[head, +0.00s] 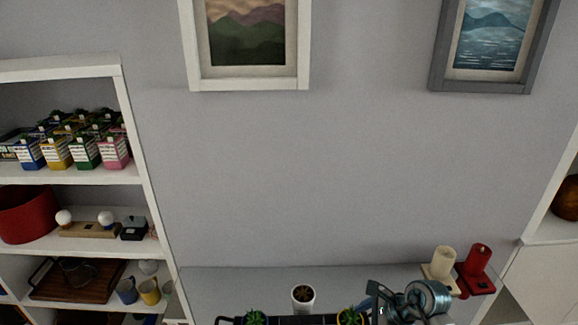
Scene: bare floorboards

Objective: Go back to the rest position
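A grey metal arm end, which I take to be my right gripper (382,298), shows at the bottom edge, right of centre. My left gripper is out of view.
A dark tray or rack (300,321) and a white pot (302,298) are at the bottom centre. A filled white shelf (135,140) is at left; framed pictures hang above.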

